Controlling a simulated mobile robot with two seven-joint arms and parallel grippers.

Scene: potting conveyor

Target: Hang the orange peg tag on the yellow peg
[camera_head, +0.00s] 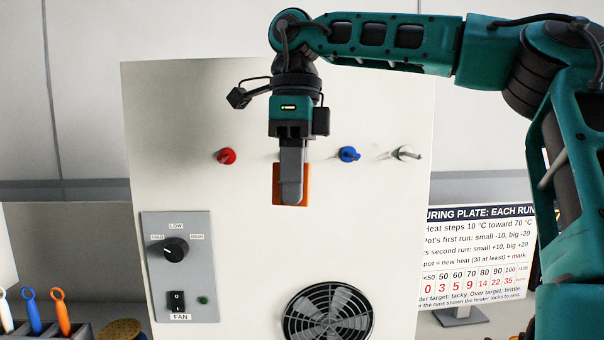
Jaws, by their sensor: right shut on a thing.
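The orange peg tag (278,188) is upright in front of the white panel, in my right gripper. My right gripper (291,196) points down and is shut on the tag, with its fingers covering the tag's middle. The tag's hole is hidden. A red peg (227,156) is left of the gripper; a blue peg (349,154) and a pale grey peg (406,153) are to the right. I see no yellow peg; the gripper covers the panel between the red and blue pegs. I cannot tell whether the tag touches the panel. My left gripper is out of view.
The white panel (240,250) carries a knob-and-switch plate (177,265) at lower left and a round fan grille (328,313) below the tag. A printed sign (470,260) stands at right. Several coloured-handled tools, including an orange one (62,312), stand at lower left.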

